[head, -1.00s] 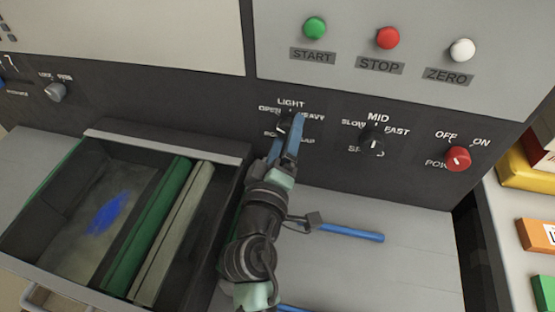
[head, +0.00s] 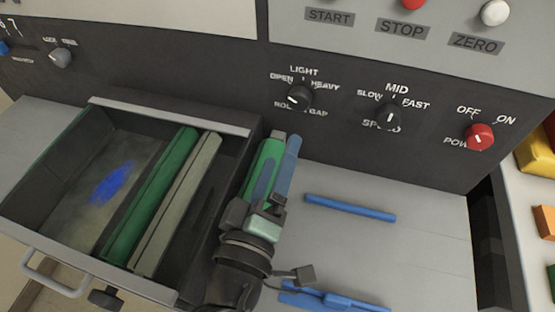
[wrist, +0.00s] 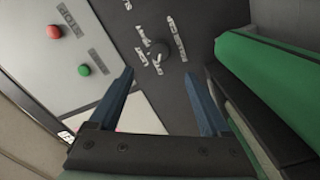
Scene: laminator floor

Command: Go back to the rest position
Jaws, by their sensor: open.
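My gripper (head: 281,152) is open and empty, with two blue fingers. In the head view it is over the worktop, just right of the open drawer and below the roller gap knob (head: 299,96). In the wrist view the gripper (wrist: 158,77) has its fingers spread, with the black knob (wrist: 159,55) showing beyond the gap between them, apart from them. A green piece (head: 262,165) shows beside the fingers in the head view; I cannot tell what it belongs to.
An open drawer (head: 170,116) at the left holds a green bar (head: 150,195) and a grey bar (head: 178,200). Blue rods lie on the worktop, one (head: 350,207) at the right. The speed knob (head: 390,117) and red power knob (head: 480,137) are on the dark panel.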

